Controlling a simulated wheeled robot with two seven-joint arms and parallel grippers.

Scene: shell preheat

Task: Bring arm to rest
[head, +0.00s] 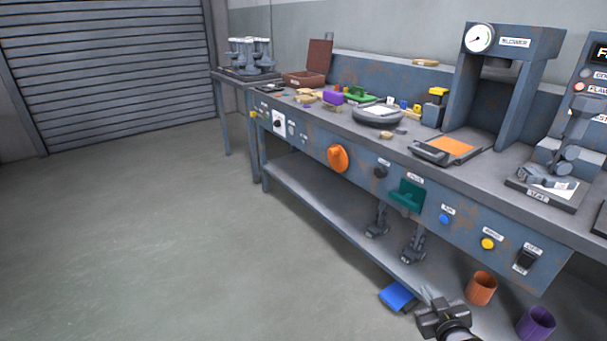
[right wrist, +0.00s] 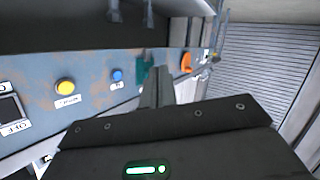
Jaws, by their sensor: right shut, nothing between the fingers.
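My right gripper (head: 432,298) is at the bottom of the head view, in front of and below the workbench's front panel, beside the lower shelf's front edge. It is shut and empty. In the right wrist view its dark fingers (right wrist: 160,88) come together in front of the bench panel, with the dark gripper body below them. My left gripper and left arm do not show in either view.
The workbench panel (head: 300,133) carries an orange knob (head: 337,158), a teal handle (head: 407,196) and a yellow button (head: 488,243). A blue object (head: 397,297), an orange cup (head: 481,288) and a purple cup (head: 536,323) lie near the gripper. The floor at left (head: 150,240) is clear.

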